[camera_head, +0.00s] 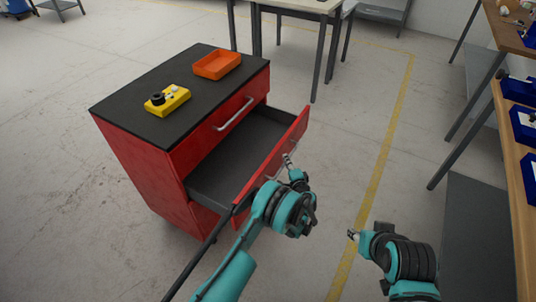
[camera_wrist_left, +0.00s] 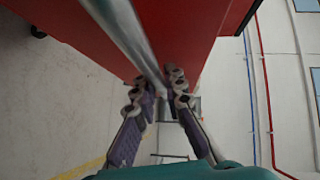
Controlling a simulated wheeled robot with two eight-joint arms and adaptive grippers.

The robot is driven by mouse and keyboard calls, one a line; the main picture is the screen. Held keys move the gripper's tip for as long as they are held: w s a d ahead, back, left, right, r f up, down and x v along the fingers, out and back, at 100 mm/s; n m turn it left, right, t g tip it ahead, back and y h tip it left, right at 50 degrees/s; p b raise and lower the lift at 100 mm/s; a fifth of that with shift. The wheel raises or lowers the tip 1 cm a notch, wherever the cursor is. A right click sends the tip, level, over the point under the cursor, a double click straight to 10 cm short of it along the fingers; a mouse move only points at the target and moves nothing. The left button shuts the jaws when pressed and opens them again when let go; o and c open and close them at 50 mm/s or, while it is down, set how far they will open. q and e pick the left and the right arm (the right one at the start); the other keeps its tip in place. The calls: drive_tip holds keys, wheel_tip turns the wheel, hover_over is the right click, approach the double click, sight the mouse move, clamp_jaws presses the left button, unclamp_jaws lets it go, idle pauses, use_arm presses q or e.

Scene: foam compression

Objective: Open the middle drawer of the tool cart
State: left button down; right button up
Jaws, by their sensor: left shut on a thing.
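The red tool cart (camera_head: 135,160) with a black top stands left of centre in the head view. Its middle drawer (camera_head: 292,142) is pulled well out, and its dark grey inside looks empty where it shows. The top drawer is closed. My left gripper (camera_head: 288,160) is at the front of the open drawer. In the left wrist view its fingers (camera_wrist_left: 157,92) are on either side of the metal bar handle (camera_wrist_left: 128,35) and shut on it. My right gripper (camera_head: 353,235) is apart from the cart, at lower right, too small to tell its jaw state.
An orange tray (camera_head: 217,65) and a yellow box with a black knob (camera_head: 167,100) sit on the cart top. A wooden workbench (camera_head: 513,180) with blue bins runs along the right. A table (camera_head: 300,5) stands behind.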

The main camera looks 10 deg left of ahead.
use_arm(q)
drive_tip(key=s+d, duration=0.3)
drive_tip(key=d, duration=0.5)
drive_tip(key=shift+d, duration=0.3)
drive_tip(key=shift+s, duration=0.1)
drive_tip(key=c, duration=1.6)
unclamp_jaws()
drive_tip(key=v, duration=1.2)
